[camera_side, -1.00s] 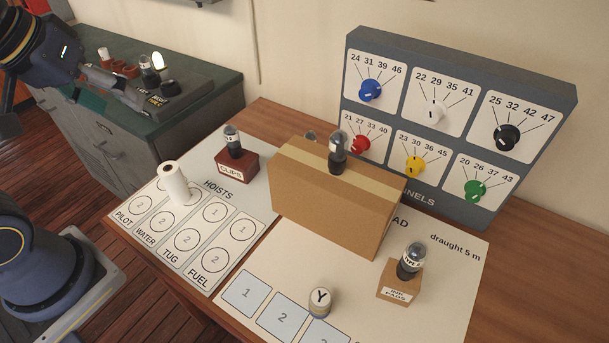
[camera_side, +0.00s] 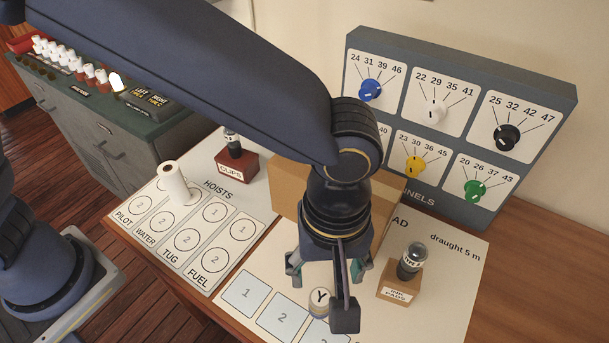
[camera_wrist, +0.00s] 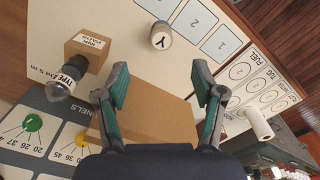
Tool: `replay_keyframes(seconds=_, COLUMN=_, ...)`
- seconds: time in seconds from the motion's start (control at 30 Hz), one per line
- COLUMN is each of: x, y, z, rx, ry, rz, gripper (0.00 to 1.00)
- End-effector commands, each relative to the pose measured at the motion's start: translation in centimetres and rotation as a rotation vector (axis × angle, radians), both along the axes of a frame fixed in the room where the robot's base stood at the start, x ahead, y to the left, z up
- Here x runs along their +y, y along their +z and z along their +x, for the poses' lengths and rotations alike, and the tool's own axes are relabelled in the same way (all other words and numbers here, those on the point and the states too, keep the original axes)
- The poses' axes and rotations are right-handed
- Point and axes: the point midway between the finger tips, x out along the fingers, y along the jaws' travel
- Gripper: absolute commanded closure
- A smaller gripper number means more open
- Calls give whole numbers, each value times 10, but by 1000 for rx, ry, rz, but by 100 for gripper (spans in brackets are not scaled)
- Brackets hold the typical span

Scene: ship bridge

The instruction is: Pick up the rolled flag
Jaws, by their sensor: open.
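A short pale roll marked Y (camera_side: 319,301) stands on the white sheet beside the numbered squares; it also shows in the wrist view (camera_wrist: 161,37). A taller white roll (camera_side: 175,183) stands on the hoists sheet and shows at the right in the wrist view (camera_wrist: 258,124). I cannot tell for sure which is the rolled flag. My gripper (camera_side: 325,268) points down, open and empty, above the table near the Y roll; in the wrist view the roll lies beyond the gap between the fingertips (camera_wrist: 162,78).
A cardboard box (camera_side: 288,190) stands behind my gripper, partly hidden. A clips box (camera_side: 238,166) stands left. A dial panel (camera_side: 450,217) stands at the back. The numbered squares (camera_side: 245,293) are bare.

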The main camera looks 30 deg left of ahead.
Motion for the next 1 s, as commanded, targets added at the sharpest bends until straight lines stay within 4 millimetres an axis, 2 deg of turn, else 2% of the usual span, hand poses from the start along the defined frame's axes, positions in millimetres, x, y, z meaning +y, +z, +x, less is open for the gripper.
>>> replay_keyframes(seconds=0.03, x=2, y=-13, z=0, rx=4, ry=1, rz=6, gripper=32)
replay_keyframes(seconds=0.2, x=2, y=-54, z=0, rx=4, ry=2, rz=5, gripper=32)
replay_keyframes(seconds=0.33, x=2, y=-78, z=0, rx=3, ry=1, rz=4, gripper=32)
replay_keyframes(seconds=0.57, x=3, y=-97, z=2, rx=1, ry=3, rz=1, gripper=32)
replay_keyframes(seconds=0.83, x=9, y=-136, z=7, rx=3, ry=2, rz=3, gripper=32)
replay_keyframes(seconds=1.0, x=8, y=-146, z=7, rx=0, ry=2, rz=0, gripper=32)
